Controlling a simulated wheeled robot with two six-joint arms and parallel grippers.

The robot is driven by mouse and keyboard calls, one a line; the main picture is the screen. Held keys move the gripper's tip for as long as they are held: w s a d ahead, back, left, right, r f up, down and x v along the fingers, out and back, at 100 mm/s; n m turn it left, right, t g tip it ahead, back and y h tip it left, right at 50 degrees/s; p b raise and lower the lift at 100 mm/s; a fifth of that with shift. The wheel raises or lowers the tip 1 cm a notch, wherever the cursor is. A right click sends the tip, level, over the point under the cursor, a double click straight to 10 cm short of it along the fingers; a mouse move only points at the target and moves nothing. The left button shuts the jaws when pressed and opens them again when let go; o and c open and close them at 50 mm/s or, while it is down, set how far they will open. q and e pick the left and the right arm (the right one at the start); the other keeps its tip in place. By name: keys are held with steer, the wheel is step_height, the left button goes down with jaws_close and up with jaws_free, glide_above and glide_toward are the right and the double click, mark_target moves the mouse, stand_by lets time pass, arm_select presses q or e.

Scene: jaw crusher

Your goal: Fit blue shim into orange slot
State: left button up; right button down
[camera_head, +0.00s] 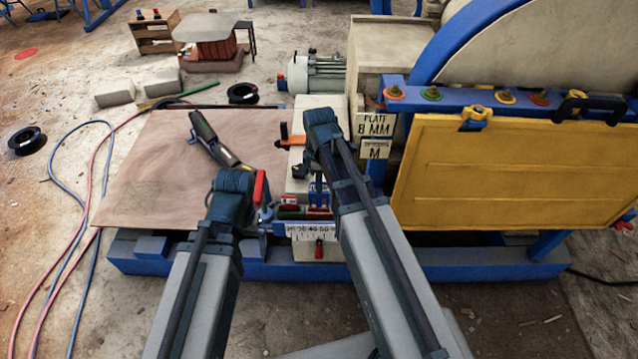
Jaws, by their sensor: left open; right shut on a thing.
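My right gripper (319,182) points down in front of the pale block, its fingers partly hidden by its own wrist. It is shut on a small blue piece (318,191), which looks like the blue shim, held just above a row of coloured slots.
A white number scale (312,231) fronts the row. A pale block (318,109) stands behind, with an orange-black clamp (288,136). A dark tool (213,138) lies on the brown board (150,165). A yellow panel (490,172) blocks the right. Hoses (70,190) lie left.

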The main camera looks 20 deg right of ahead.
mark_target(319, 206)
steer(key=shift+f+b, duration=0.55)
steer(key=shift+f, duration=0.15)
steer(key=shift+f+b, duration=0.35)
steer(key=shift+f+b, duration=2.3)
steer(key=shift+b, duration=0.05)
steer(key=c, duration=0.8)
jaws_free()
steer(key=shift+r, duration=0.15)
step_height(319, 206, up, 14)
steer(key=p, duration=1.4)
steer(key=shift+f, duration=0.2)
